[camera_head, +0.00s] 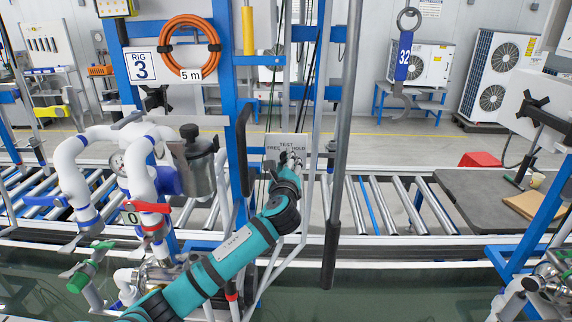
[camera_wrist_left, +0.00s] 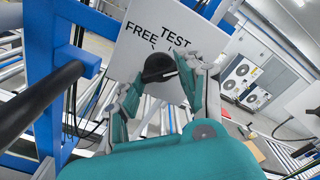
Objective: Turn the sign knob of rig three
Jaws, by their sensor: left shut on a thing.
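The sign plate (camera_head: 272,143) of rig three is a pale board with the words TEST, FREE and HOLD, on the blue frame. It also shows in the left wrist view (camera_wrist_left: 188,22), where TEST and FREE are readable. The black round sign knob (camera_wrist_left: 158,68) with a light pointer line sits on the plate. My left gripper (camera_head: 290,160) is at the plate. In the left wrist view its fingers (camera_wrist_left: 162,82) are on both sides of the knob and shut on it. The HOLD word is hidden in that view. My right gripper is not in view.
The RIG 3 label (camera_head: 140,66) hangs on the blue frame beside an orange hose coil (camera_head: 164,47). White pipes (camera_head: 72,170) stand to the left. A grey pole (camera_head: 343,130) stands just right of my left gripper. A roller conveyor (camera_head: 400,205) runs behind.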

